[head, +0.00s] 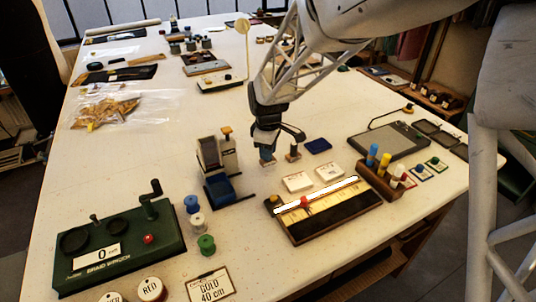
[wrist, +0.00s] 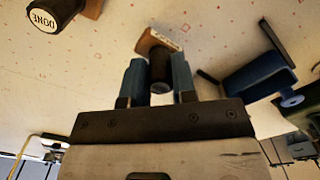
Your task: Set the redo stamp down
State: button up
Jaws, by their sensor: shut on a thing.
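My gripper (head: 267,150) points down over the white table, right of the blue bin. In the wrist view its two blue fingers (wrist: 159,80) are shut on the redo stamp, which has a dark handle (wrist: 159,66) and a brown wooden base (wrist: 153,41) with a pale label. The label is not readable. In the head view the fingers largely hide the held stamp, and its base is at or just above the tabletop; I cannot tell whether it touches. A second stamp (head: 293,153) stands just to the right, its cap reading "DONE" in the wrist view (wrist: 46,19).
A dark blue pad (head: 318,145) lies right of the stamps. The blue bin (head: 220,188) and its dispenser stand to the left. Two white labelled blocks (head: 298,182), a ruler board (head: 325,212) and a peg rack (head: 378,180) are in front.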

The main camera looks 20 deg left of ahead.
jog(key=shift+f, duration=0.85)
jog(key=shift+f, duration=0.1)
jog(key=o, duration=0.8)
notch_tip(320, 180, up, 12)
jog(key=shift+r, duration=0.1)
dwell(0.8)
